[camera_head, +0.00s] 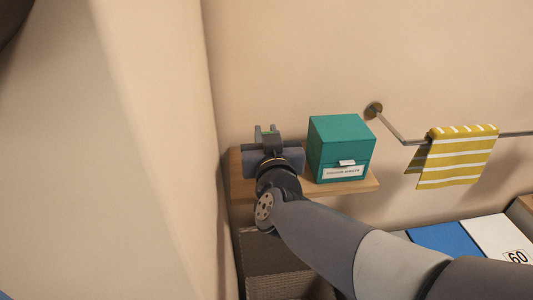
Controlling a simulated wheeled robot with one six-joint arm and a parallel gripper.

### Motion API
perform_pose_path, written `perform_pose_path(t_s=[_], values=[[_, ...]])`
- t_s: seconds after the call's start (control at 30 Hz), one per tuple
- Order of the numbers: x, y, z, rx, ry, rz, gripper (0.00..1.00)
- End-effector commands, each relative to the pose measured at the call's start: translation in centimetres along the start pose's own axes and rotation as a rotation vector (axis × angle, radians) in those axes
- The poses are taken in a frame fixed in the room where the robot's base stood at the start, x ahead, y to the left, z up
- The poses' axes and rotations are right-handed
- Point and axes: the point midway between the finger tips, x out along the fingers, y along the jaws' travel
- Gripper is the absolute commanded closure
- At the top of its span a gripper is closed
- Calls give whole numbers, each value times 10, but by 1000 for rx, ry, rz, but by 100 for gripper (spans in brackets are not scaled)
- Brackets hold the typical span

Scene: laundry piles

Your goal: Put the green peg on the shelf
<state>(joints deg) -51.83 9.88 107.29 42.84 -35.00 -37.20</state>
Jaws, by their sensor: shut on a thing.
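My gripper (267,130) is over the left part of the wooden shelf (359,186), close to the wall. It is shut on the green peg (267,134), of which only a small bit of green shows between the fingers. The rest of the peg is hidden by the fingers and the gripper body. I cannot tell whether the peg touches the shelf. My wrist covers much of the shelf's left half.
A teal box (340,148) with a white label stands on the shelf, right of my gripper. A wall rises close on the left. A yellow striped towel (458,157) hangs on a rail at right. A dark woven basket (285,265) is below the shelf.

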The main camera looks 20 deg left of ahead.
Motion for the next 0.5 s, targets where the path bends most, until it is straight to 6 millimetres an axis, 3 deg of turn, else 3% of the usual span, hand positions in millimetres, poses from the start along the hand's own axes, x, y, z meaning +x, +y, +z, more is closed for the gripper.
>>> perform_pose_path(t_s=[0.23,0.5], values=[[0,0,34,-2,-4,0,100],[0,0,38,1,1,0,100]])
